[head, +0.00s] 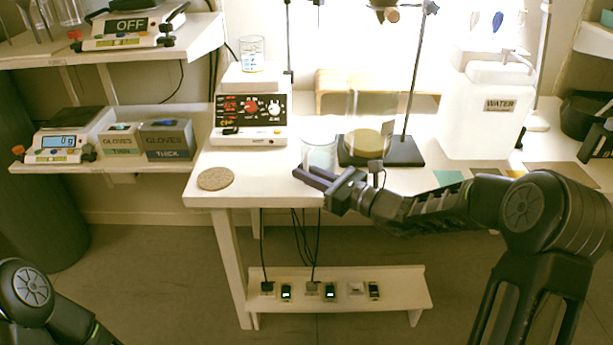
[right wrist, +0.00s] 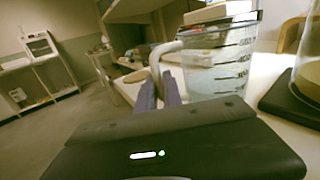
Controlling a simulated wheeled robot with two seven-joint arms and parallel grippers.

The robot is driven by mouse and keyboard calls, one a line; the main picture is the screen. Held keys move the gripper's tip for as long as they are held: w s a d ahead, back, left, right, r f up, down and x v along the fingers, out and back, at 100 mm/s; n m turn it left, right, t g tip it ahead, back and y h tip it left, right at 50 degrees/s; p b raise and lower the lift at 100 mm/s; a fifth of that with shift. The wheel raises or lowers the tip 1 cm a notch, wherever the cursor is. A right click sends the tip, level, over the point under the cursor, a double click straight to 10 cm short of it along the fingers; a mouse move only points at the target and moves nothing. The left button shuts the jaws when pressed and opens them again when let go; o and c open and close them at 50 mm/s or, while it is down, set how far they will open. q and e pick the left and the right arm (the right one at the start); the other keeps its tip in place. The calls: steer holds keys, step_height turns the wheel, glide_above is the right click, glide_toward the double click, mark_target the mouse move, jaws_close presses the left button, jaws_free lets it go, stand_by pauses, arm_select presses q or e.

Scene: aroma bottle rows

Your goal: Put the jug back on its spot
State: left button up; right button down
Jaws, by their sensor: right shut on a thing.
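The jug (head: 319,151) is clear, with dark measuring marks and a pale handle that show in the right wrist view (right wrist: 218,65). It is upright at the front of the white table, left of the black stand base. My right gripper (head: 303,174) reaches in from the right. In the right wrist view, its fingers (right wrist: 160,88) are shut on the jug's handle. I cannot tell whether the jug's bottom touches the table. A round cork mat (head: 215,178) lies bare at the table's front left corner. My left gripper is out of view; only part of that arm shows at lower left.
A hotplate device (head: 248,121) with a beaker (head: 251,55) on top stands behind left of the jug. The black stand (head: 408,152) holding a glass vessel is close on the right. A white water container (head: 489,115) stands further right. Table between jug and mat is clear.

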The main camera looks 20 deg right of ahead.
steer(key=shift+f, duration=0.1)
steer(key=c, duration=2)
jaws_free()
steer(key=shift+f, duration=0.15)
steer(key=o, duration=0.5)
steer(key=shift+r, duration=0.25)
steer(key=p+v, duration=0.1)
steer(key=v, duration=1.1)
